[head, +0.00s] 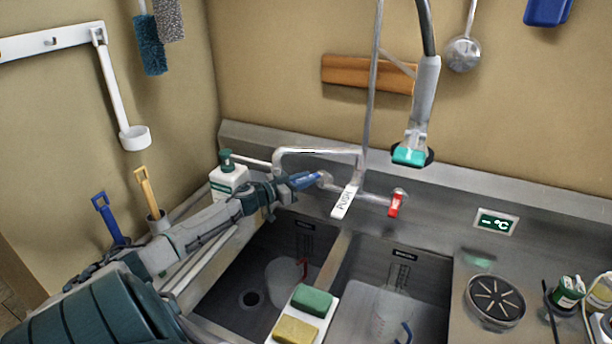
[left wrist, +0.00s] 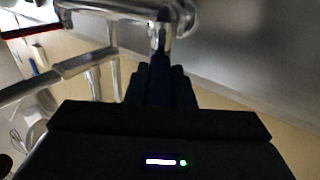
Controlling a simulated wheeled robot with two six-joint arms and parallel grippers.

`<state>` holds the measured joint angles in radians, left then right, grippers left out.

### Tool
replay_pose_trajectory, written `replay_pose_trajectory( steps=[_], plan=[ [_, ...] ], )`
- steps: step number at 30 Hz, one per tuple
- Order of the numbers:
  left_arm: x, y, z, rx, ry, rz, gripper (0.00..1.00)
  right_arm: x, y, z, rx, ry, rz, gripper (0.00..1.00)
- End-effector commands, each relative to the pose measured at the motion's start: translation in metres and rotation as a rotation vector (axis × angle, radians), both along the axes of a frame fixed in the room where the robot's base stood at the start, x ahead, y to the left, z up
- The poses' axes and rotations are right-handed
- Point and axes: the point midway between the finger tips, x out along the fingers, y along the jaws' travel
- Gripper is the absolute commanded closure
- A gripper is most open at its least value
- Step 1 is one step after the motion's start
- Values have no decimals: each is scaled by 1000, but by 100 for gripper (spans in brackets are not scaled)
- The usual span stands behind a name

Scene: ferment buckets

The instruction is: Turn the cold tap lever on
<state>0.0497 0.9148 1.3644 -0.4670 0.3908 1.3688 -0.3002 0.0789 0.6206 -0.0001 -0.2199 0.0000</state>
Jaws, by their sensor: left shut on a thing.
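The cold tap lever (head: 303,181) is blue and sits at the left end of the steel tap body behind the sink. My left gripper (head: 288,184) reaches in from the left and is shut on this blue lever. In the left wrist view the dark gripper fingers (left wrist: 160,82) point at the chrome tap body (left wrist: 155,22), and the lever between them is too dark to make out. The red lever (head: 395,205) hangs down at the right end of the tap. My right gripper is in neither view.
A white PUSH lever (head: 344,201) is just right of the gripper. A soap bottle (head: 229,175) stands behind my left arm. A spray head (head: 411,154) hangs above the right basin. Sponges (head: 312,300) lie on the divider. Jugs stand in both basins.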

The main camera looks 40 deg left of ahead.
Motion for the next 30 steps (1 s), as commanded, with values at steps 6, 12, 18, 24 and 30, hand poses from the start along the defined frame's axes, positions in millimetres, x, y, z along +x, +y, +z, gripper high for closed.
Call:
replay_pose_trajectory(
  steps=[6, 12, 18, 24, 30],
  plan=[
    [2, 5, 1, 2, -2, -49, 100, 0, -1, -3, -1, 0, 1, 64],
    [1, 5, 2, 1, -1, -67, 100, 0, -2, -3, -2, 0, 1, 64],
    [1, 5, 2, 0, 0, -69, 100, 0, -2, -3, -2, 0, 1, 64],
    [1, 5, 2, 0, -1, -68, 68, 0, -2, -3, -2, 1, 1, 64],
    [1, 5, 1, 0, 0, -69, 56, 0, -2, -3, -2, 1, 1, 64]
  ],
)
